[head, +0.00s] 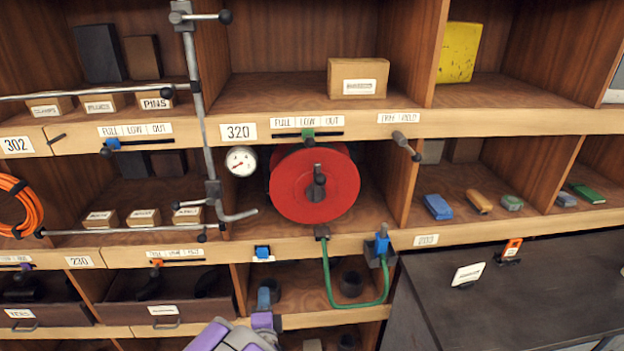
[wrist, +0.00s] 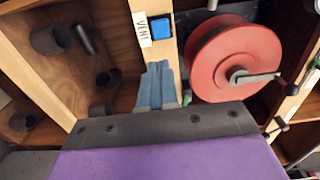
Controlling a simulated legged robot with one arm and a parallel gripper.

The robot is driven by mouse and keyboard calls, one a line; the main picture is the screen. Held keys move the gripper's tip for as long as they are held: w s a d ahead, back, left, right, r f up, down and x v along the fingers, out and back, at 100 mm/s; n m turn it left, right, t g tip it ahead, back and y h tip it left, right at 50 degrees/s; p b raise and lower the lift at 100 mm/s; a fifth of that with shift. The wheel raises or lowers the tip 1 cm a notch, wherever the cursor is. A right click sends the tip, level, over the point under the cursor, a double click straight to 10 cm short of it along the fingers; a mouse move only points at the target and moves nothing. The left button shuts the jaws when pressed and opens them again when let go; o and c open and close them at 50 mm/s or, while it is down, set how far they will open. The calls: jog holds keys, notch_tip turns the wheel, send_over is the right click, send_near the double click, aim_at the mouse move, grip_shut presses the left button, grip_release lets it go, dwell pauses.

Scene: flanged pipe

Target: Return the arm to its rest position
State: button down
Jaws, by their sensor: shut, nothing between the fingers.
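My gripper (head: 264,297) shows at the bottom centre of the head view, with my purple arm below it. Its blue-grey fingers (wrist: 156,85) are together and empty in the wrist view. They point toward the shelf edge with a blue button (wrist: 161,27) labelled VENT. The same blue button (head: 262,252) is just above my gripper in the head view. The fingers look apart from the button, though the exact gap is hard to tell.
A red reel (head: 314,186) with a crank sits above right of my gripper. A green hose (head: 329,285) hangs to the right, by a blue valve (head: 382,246). A grey pipe (head: 197,100) stands at left. A dark counter (head: 510,300) is at lower right.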

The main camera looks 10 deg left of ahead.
jog(key=s+d+r+n+g+h, duration=0.1)
jog(key=d+r+n+g, duration=0.15)
jog(key=d+g, duration=0.35)
jog(key=s+d+r+n+g+h, duration=0.1)
jog(key=d+r+n+g, duration=0.2)
jog(key=d, duration=0.6)
jog(key=s+d+r+n+g, duration=0.3)
jog(key=s+d, duration=0.3)
jog(key=s, duration=0.5)
jog(key=s+d+r+n+g+h, duration=0.1)
jog(key=s+d+r+n+g, duration=0.2)
jog(key=s+d, duration=0.4)
jog(key=s+d+r+n+g+h, duration=0.1)
jog(key=s+d+r+n+g, duration=0.2)
jog(key=s, duration=1.3)
jog(key=d+r+g, duration=0.1)
jog(key=d+r, duration=0.2)
jog(key=shift+s+d+n, duration=0.25)
jog(key=shift+n, duration=0.1)
